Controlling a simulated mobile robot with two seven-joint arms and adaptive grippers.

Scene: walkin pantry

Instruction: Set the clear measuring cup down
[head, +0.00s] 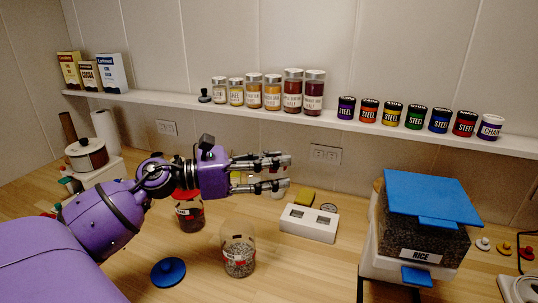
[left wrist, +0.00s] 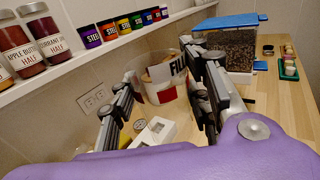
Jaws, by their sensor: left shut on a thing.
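The clear measuring cup (left wrist: 152,76) shows in the left wrist view between my left gripper's fingers, with a white label and a red patch on its side. My left gripper (head: 288,171) is shut on it and holds it above the counter. In the left wrist view, the fingers of the gripper (left wrist: 165,95) lie on either side of the cup. In the head view the clear cup is hard to make out between the fingers. My right gripper is not in view.
A shelf (head: 330,122) with jars runs along the wall. Bare counter lies at the front middle.

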